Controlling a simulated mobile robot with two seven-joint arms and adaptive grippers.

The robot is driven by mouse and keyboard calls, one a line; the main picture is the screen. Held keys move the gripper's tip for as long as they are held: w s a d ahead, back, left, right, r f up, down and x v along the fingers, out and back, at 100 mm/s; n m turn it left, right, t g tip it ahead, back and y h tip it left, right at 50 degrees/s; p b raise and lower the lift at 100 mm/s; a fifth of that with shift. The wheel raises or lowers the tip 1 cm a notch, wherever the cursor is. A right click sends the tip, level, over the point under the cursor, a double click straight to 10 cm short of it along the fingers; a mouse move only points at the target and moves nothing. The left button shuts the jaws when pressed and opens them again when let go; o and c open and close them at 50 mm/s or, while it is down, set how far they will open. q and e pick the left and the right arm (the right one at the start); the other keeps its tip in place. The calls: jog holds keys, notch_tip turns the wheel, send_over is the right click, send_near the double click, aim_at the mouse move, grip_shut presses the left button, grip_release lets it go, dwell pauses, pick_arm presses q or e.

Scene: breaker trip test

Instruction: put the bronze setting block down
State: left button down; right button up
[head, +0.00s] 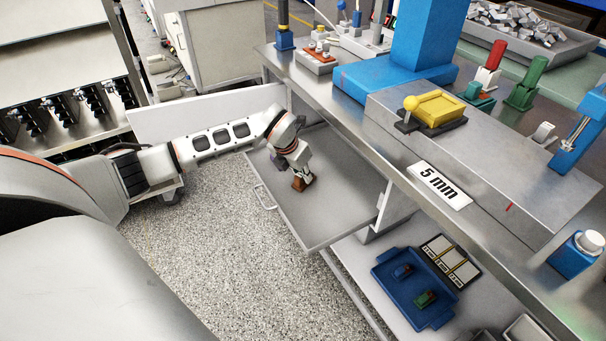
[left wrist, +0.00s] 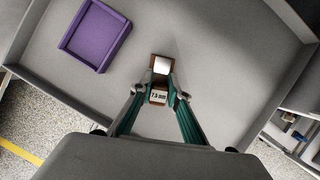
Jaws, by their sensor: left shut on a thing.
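My left gripper (head: 301,178) is over the grey pulled-out drawer (head: 345,200), pointing down. It is shut on the bronze setting block (head: 302,185). A purple square tray (left wrist: 71,45) lies in the drawer, apart from the block. My right gripper is not in view.
The drawer has raised walls, and its floor right of the block is bare. The steel bench (head: 400,178) stands to the right, with a "5 mm" sign (head: 440,185) and a yellow piece (head: 437,108). A blue tray (head: 400,305) lies on the lower shelf.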

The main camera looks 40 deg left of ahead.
pick_arm(q)
jog(key=shift+f, duration=0.1)
jog(key=c, duration=1.9)
grip_release()
